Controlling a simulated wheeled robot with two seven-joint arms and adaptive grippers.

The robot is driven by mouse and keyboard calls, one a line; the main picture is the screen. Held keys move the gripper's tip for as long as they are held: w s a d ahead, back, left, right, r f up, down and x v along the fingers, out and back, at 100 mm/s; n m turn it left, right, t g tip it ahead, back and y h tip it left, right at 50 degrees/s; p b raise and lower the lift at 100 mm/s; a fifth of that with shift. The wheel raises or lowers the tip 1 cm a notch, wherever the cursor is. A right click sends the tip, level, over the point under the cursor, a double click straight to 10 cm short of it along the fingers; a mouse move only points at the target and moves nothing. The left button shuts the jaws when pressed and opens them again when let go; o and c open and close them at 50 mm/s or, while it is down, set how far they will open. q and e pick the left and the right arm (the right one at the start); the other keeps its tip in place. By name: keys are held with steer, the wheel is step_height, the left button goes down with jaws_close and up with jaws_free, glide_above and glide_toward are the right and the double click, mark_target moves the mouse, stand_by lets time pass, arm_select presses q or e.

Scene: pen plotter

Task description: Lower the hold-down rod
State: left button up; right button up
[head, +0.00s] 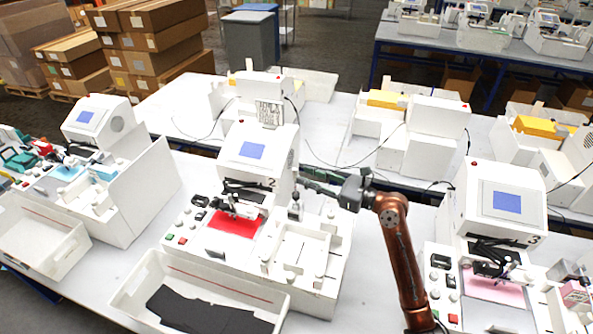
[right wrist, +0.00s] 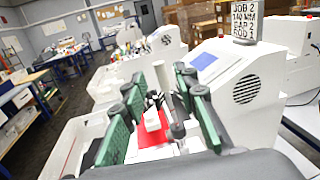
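The plotter marked 2 (head: 256,160) stands at the middle of the table, with a red sheet (head: 234,222) on its bed. A small upright post with a grey top (head: 295,207) stands right of the sheet; I cannot tell for sure whether it is the hold-down rod. My right gripper (head: 302,181) reaches in from the right, above and behind this post. In the right wrist view the green-padded fingers (right wrist: 160,118) are apart, with nothing clamped. Between them in the picture show a pale upright cylinder (right wrist: 163,78) and a dark knob (right wrist: 177,130). My left gripper is out of view.
A white tray with black sheets (head: 137,288) lies in front of plotter 2. Plotter 3 (head: 500,200) stands to the right, another plotter (head: 98,122) to the left. White tabletop (head: 385,285) is free between plotters 2 and 3.

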mark_target(295, 171)
steer(key=shift+x, duration=2.4)
jaws_close()
